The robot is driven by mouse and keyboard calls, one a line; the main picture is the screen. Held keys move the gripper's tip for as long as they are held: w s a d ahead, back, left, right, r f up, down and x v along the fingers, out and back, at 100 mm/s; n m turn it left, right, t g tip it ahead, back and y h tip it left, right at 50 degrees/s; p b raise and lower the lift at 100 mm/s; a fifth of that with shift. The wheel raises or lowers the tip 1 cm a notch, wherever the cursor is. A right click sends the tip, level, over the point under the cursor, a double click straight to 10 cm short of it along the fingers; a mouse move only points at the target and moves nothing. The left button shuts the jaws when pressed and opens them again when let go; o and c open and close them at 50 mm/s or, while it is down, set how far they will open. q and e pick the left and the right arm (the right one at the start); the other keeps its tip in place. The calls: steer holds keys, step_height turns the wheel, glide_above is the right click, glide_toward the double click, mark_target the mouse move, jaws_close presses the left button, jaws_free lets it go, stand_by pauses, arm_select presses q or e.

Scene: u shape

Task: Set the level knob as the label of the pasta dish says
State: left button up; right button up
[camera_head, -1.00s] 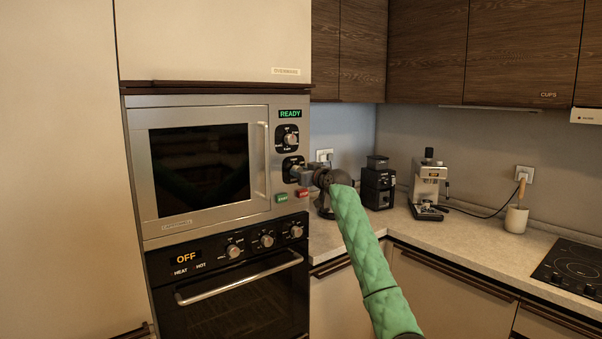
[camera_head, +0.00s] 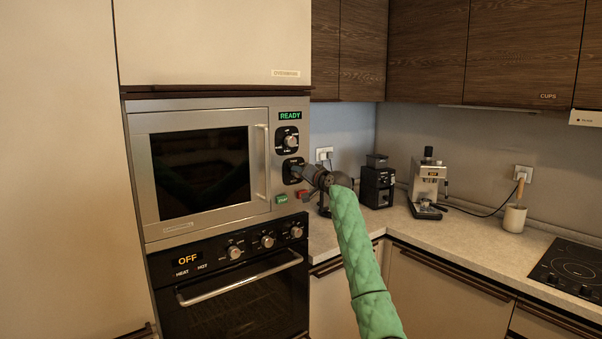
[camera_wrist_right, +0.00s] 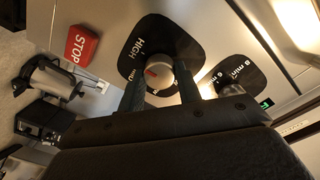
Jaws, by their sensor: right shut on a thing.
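The microwave (camera_head: 200,165) has two round knobs on its right panel. The level knob is the lower one, on a black plate (camera_head: 287,164); my right gripper (camera_head: 302,172) covers most of it. In the right wrist view the level knob (camera_wrist_right: 160,72), silver with a red mark, sits between the two fingers of my right gripper (camera_wrist_right: 160,88), which is shut on it. Its plate reads "HIGH", with a smaller, partly hidden word beside it. The timer knob (camera_head: 290,141) is just above, and its plate with minute marks (camera_wrist_right: 240,75) shows in the wrist view. The pasta dish and its label are not visible.
A green start button (camera_head: 281,199) and a red stop button (camera_head: 301,194) lie just below the level knob. The display (camera_head: 290,115) reads "READY". The oven (camera_head: 235,275) below reads "OFF". A coffee grinder (camera_head: 377,185) and an espresso machine (camera_head: 427,185) stand on the counter.

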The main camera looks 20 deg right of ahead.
arm_select(q)
steer(key=shift+s+a+f, duration=0.1)
steer(key=shift+f, duration=0.55)
arm_select(e)
steer(key=shift+d+r+m, duration=0.1)
steer(key=shift+m, duration=0.3)
steer(key=o, duration=1)
arm_select(q)
steer(key=shift+f, duration=0.1)
step_height(320, 180, up, 11)
steer(key=b, duration=0.2)
steer(key=shift+d, duration=0.3)
arm_select(e)
steer(key=v, duration=0.8)
